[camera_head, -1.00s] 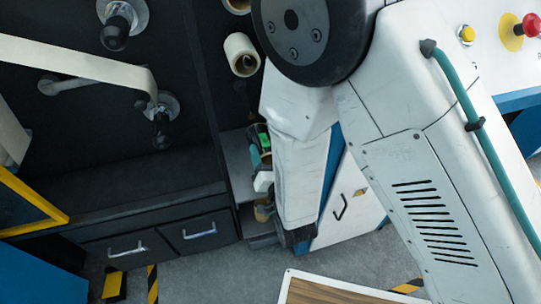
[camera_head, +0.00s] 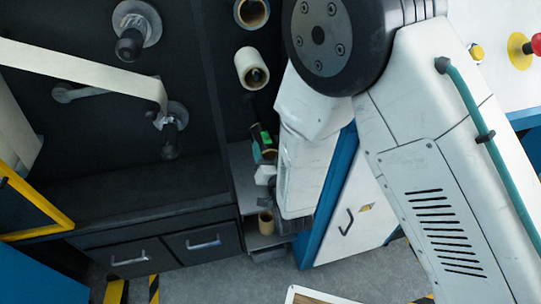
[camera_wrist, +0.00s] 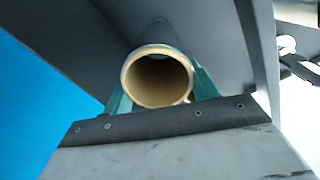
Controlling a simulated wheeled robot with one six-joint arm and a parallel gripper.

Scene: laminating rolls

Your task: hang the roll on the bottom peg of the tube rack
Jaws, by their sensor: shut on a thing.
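In the wrist view the roll (camera_wrist: 158,80), a hollow tan tube, sits between the teal fingers of my gripper (camera_wrist: 160,88), its open end facing the camera. A dark rod-like shape (camera_wrist: 158,36) lies beyond it, roughly in line; I cannot tell if they touch. In the head view the tube rack (camera_head: 222,100) is a dark upright panel with pale rolls on its upper pegs (camera_head: 252,68). A dark peg shape (camera_head: 250,104) shows below them. My gripper (camera_head: 265,146) is just below that, partly hidden by my arm; the held roll is mostly hidden there.
Another tan roll (camera_head: 266,222) stands low on a grey shelf (camera_head: 262,240) below my gripper. To the left is a dark machine with a pale web (camera_head: 80,68) and knobbed shafts (camera_head: 130,42). A white cabinet door (camera_head: 350,200) is to the right.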

